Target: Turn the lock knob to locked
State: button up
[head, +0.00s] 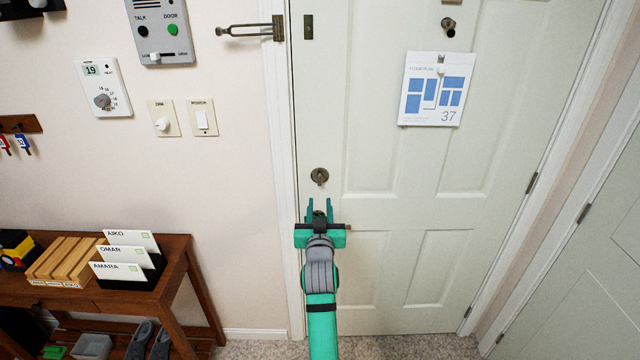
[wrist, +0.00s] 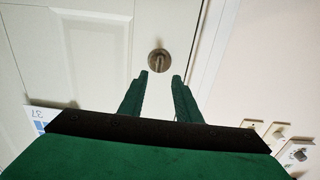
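The lock knob (head: 320,176) is a round bronze plate with a small turn piece near the left edge of the white door (head: 385,170). Its turn piece looks roughly upright. My green gripper (head: 320,203) is just below it in the head view, fingers apart and empty. In the wrist view, which looks upside down, the round plate and turn piece (wrist: 158,61) show just beyond the fingertips (wrist: 162,74), roughly between them. The fingers look apart from the knob. A metal part behind the gripper is mostly hidden.
A latch bar (head: 248,30) is on the frame at upper left. A floor plan sheet (head: 433,115) hangs on the door. Wall switches (head: 202,118) and a wooden table (head: 165,245) with card holders stand to the left. The door face around the knob is clear.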

aim_at(320, 181)
jog(key=w, duration=1.1)
jog(key=shift+w+r, duration=0.15)
jog(key=shift+r, duration=0.25)
grip_shut()
